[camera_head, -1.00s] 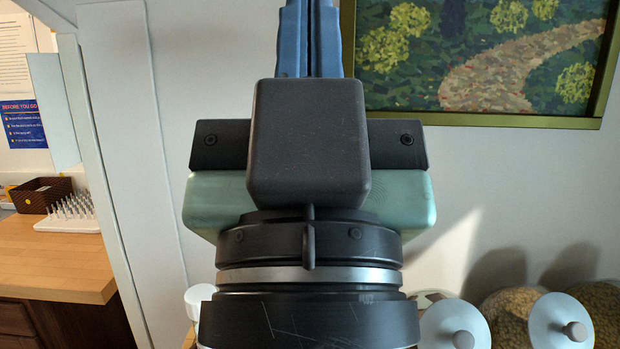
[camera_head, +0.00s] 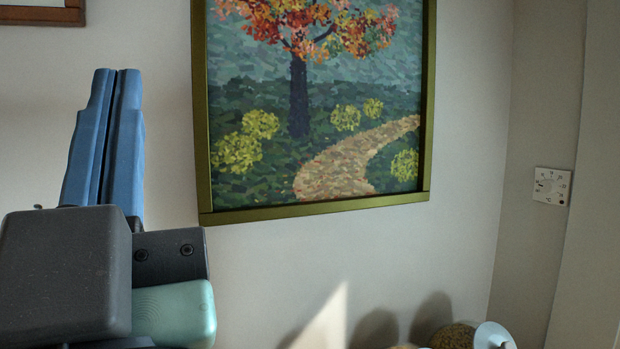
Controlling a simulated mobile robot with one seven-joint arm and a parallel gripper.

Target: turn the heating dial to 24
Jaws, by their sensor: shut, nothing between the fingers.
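The heating dial (camera_head: 551,186) is a small white square plate with dark markings around a round knob, on the wall at the far right of the head view. Its numbers and pointer setting are too small to read. My gripper (camera_head: 117,75) is at the left of the view, with its two blue fingers pointing up and side by side. It is shut and empty, far to the left of the dial and not touching it.
A framed tree painting (camera_head: 318,207) hangs on the wall between my gripper and the dial. Light-lidded jars (camera_head: 490,337) stand at the bottom right, below the dial. The wall around the dial is bare.

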